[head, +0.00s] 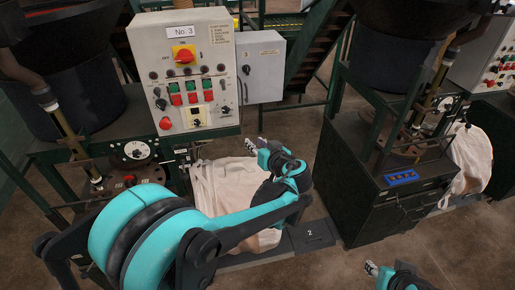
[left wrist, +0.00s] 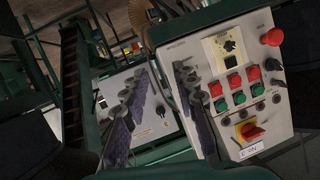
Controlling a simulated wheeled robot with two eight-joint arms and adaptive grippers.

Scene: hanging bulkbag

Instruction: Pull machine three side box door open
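The No. 3 control panel (head: 186,75) stands at upper left of the head view. The grey side box (head: 262,65) is fixed to its right side, and its door looks closed. In the left wrist view the side box (left wrist: 135,105) shows tilted behind my fingers, beside the control panel (left wrist: 235,85). My left gripper (head: 254,143) is below the side box, apart from it. Its two fingers (left wrist: 161,78) are spread with nothing between them, and the left one covers part of the box face. My right gripper (head: 371,268) shows only partly at the bottom edge; its opening is unclear.
A white bulk bag (head: 225,187) hangs below the panel, behind my left arm. A dark green cabinet (head: 375,185) stands to the right with another machine. A green stair frame (head: 318,45) is behind the side box. Some bare floor (head: 295,125) lies between the machines.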

